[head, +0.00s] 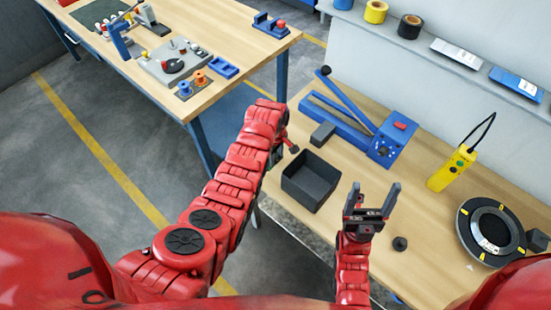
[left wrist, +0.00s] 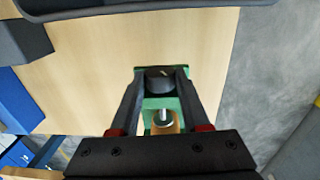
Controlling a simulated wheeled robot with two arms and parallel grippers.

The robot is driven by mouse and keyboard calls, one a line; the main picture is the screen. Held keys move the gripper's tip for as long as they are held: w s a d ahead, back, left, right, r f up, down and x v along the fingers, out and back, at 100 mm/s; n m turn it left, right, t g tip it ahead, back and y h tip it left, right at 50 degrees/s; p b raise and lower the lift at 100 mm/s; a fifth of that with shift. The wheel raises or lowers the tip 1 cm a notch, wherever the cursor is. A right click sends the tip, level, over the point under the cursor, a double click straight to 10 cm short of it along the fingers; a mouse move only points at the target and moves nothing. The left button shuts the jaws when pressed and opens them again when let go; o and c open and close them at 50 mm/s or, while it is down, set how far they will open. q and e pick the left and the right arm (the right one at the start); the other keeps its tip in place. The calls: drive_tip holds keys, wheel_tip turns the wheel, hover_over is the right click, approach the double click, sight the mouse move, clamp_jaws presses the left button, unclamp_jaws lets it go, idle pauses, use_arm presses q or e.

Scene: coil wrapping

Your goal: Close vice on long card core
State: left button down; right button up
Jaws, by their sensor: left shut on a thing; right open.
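My left gripper (left wrist: 160,76) is shut on a dark rounded piece (left wrist: 160,84), probably the vice's handle. The green vice (left wrist: 150,103) shows between and below the fingers in the left wrist view, with a silver screw end (left wrist: 162,116). A tan-brown piece (left wrist: 166,127) below the screw may be the card core; my gripper body hides part of it. In the head view my left arm covers the vice, and the left gripper is mostly hidden near the table's left edge. My right gripper (head: 371,200) is open and empty, above the table's front.
A dark open box (head: 309,181) and a dark block (head: 322,135) stand right of my left arm. A blue lever tool (head: 388,142), yellow hand device (head: 455,167) and black coil ring (head: 510,228) stand farther right. A black knob (head: 400,244) lies near my right gripper.

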use_arm(q)
drive_tip(key=shift+w+d+f+g+y+b, duration=0.15)
drive_tip(key=shift+g+y+b, duration=0.15)
drive_tip(key=shift+b, duration=0.95)
drive_tip(key=shift+w+a+f+g+y+b, duration=0.15)
drive_tip(key=shift+g+b, duration=0.25)
drive_tip(key=shift+b, duration=0.85)
drive_tip(key=shift+s+d+r+b, duration=0.1)
drive_tip(key=shift+s+r+b, duration=0.05)
drive_tip(key=shift+r+b, duration=0.15)
drive_tip(key=shift+c, duration=1.8)
unclamp_jaws()
